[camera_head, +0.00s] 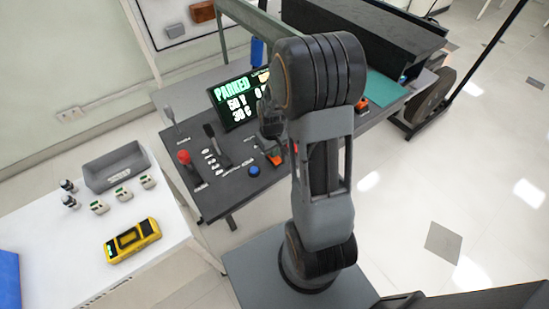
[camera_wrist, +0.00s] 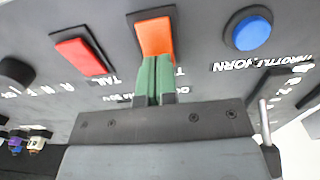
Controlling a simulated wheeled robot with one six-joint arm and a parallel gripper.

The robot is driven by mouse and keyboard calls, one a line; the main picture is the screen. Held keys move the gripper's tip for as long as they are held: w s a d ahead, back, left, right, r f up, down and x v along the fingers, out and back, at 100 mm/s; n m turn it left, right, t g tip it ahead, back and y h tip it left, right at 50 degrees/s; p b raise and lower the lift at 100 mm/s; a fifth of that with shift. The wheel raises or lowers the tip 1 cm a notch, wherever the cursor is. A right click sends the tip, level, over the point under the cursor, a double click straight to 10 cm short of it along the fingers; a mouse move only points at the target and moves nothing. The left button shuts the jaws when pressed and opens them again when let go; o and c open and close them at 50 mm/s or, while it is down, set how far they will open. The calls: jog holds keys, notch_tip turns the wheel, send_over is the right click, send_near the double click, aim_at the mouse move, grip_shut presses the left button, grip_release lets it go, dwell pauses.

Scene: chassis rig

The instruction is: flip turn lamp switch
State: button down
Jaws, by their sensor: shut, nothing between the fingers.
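An orange rocker switch (camera_wrist: 155,36) in a black frame sits on the dark control panel (camera_wrist: 105,15). The label below it is mostly hidden by my fingers, with a "T" showing. My gripper (camera_wrist: 155,62) has green fingertips, shut together and empty. They overlap the lower edge of the orange switch in the wrist view; I cannot tell if they touch it. In the head view an orange switch (camera_head: 276,157) shows on the panel beside my arm, and my fingertips cannot be made out there.
A red rocker (camera_wrist: 80,56) marked "TAIL" is left of the orange switch, and a blue button (camera_wrist: 252,33) marked "HORN" is right. The head view shows a red-knobbed lever (camera_head: 184,157), a black lever (camera_head: 213,137) and a screen (camera_head: 236,102) reading "PARKED".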

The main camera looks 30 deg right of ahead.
jog(key=shift+f, duration=0.3)
jog(key=shift+r, duration=0.15)
jog(key=shift+r+p, duration=2.6)
jog(key=shift+r, duration=0.85)
